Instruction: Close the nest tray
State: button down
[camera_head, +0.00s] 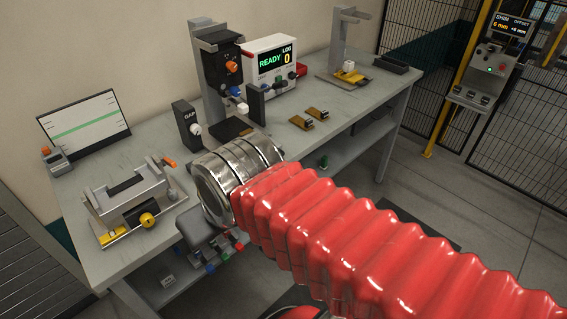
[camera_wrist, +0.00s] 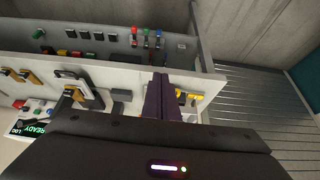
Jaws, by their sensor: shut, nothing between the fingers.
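A press stand (camera_head: 222,72) with an orange knob stands on the bench. A dark flat plate (camera_head: 230,129) lies at its foot, partly behind my arm; it may be the nest tray, but I cannot tell how far out it is. My gripper (camera_wrist: 163,78) shows in the wrist view as dark fingers shut together, with nothing between them. It appears in front of the bench's edge, apart from the press. In the wrist view a dark-framed fixture (camera_wrist: 82,90) stands left of the fingers. My arm hides part of the bench in the head view.
A clamp fixture (camera_head: 130,202) with a yellow knob stands on the bench's left end. A READY display box (camera_head: 271,62) stands beside the press. A wire fence (camera_head: 520,150) stands at right.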

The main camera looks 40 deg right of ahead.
jog(key=w+d+f+m+y, duration=0.4)
jog(key=d+f+m+y, duration=0.4)
jog(key=m, duration=1)
jog(key=s+d+f+m+t+h, duration=0.1)
jog(key=d+m+t+h, duration=0.3)
jog(key=d+m, duration=0.5)
jog(key=s+d+f+m+t+h, duration=0.1)
jog(key=d+f+m+t+h, duration=0.2)
jog(key=d, duration=1.2)
jog(key=m+t, duration=0.3)
jog(key=m, duration=0.2)
jog(key=shift+m+h, duration=0.4)
jog(key=shift+w, duration=0.15)
jog(key=x, duration=1.4)
